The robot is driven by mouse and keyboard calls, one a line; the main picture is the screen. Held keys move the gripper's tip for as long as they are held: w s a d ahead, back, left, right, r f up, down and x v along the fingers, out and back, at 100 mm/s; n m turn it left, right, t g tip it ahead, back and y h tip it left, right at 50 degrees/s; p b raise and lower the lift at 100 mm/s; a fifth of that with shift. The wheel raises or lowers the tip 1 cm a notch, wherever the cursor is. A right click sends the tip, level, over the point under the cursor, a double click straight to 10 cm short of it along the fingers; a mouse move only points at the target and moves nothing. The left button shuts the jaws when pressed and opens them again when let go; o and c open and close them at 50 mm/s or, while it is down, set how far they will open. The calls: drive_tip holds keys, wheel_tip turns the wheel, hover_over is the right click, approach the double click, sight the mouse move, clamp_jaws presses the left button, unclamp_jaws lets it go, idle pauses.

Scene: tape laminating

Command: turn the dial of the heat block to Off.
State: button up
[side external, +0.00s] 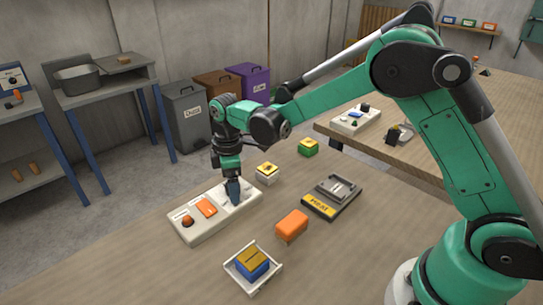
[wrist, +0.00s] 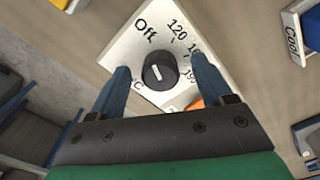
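The heat block is a white panel (side external: 182,231) on the near table, with an orange round part and an orange rectangle on it. In the wrist view its white face (wrist: 118,48) shows "Off", "120" and further partly hidden numbers. In the side view my gripper (side external: 234,192) points down over the panel's right end and hides the dial.
An orange block (side external: 291,225), a blue-and-yellow block (side external: 252,262) in a white tray, and a grey device (side external: 333,197) with a yellow label stand nearby. A white-and-yellow block (side external: 267,173) and a green block (side external: 308,147) are behind. The table's left foreground is clear.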

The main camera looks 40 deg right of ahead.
drive_tip(key=shift+r, duration=2.8)
drive_tip(key=shift+s+d+r, duration=0.15)
drive_tip(key=shift+s+r, duration=0.05)
drive_tip(key=shift+r, duration=0.15)
drive_tip(key=s+d+r+m+t, duration=0.2)
drive_tip(key=s+m+t, duration=0.1)
drive_tip(key=s+m, duration=0.2)
drive_tip(key=s+d+r+m+t, duration=0.2)
drive_tip(key=s+d+m+t, duration=0.1)
drive_tip(key=s+m, duration=0.3)
drive_tip(key=s+t, duration=0.1)
drive_tip(key=s, duration=0.1)
drive_tip(key=shift+s+r+m, duration=0.3)
drive_tip(key=shift+s+r, duration=0.05)
drive_tip(key=shift+s, duration=0.05)
